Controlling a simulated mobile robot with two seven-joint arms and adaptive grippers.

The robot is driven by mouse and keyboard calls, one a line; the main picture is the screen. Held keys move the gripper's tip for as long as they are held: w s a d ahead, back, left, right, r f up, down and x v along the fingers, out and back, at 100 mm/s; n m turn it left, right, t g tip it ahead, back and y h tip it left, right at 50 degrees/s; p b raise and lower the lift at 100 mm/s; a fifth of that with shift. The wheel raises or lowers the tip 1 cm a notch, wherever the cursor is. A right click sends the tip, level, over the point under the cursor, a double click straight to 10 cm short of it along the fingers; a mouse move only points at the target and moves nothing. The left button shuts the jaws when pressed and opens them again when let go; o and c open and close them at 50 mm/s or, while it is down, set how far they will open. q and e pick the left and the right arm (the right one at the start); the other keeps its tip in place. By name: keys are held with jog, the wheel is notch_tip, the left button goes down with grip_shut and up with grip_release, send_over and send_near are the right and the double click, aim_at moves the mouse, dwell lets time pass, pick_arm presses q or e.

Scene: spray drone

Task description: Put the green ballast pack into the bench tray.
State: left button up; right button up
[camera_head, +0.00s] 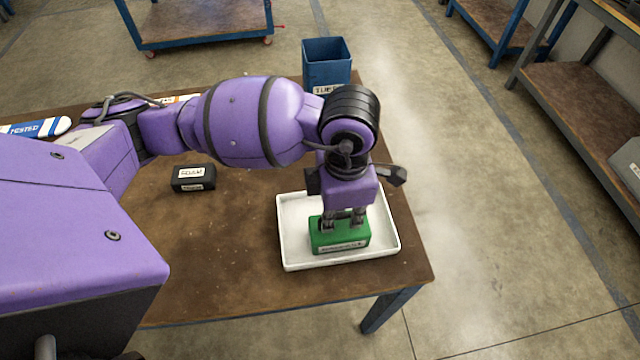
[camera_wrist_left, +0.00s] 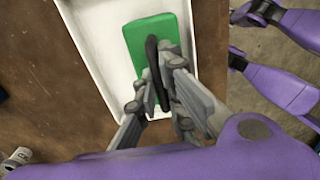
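The green ballast pack (camera_head: 340,236) is a green block with a white label on its side and a black handle on top. It is inside the outline of the white bench tray (camera_head: 290,225), towards its front; I cannot tell whether it touches the tray floor. My left gripper (camera_head: 343,220) points down over it. In the left wrist view, the fingers (camera_wrist_left: 158,80) are closed about the black handle of the green pack (camera_wrist_left: 132,42), with the white tray (camera_wrist_left: 95,45) around it. My right gripper does not clearly show.
A black labelled box (camera_head: 193,178) lies on the brown table (camera_head: 230,240) left of the tray. A blue bin (camera_head: 327,65) stands at the table's far edge. A blue and white item (camera_head: 35,127) lies far left. The tray is near the table's right edge.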

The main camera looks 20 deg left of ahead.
pick_arm(q)
jog(key=o, duration=0.4)
jog(key=shift+r, duration=0.1)
jog(key=shift+c, duration=0.2)
notch_tip(320, 180, up, 12)
jog(key=shift+r+p, duration=0.15)
jog(key=shift+p, duration=0.25)
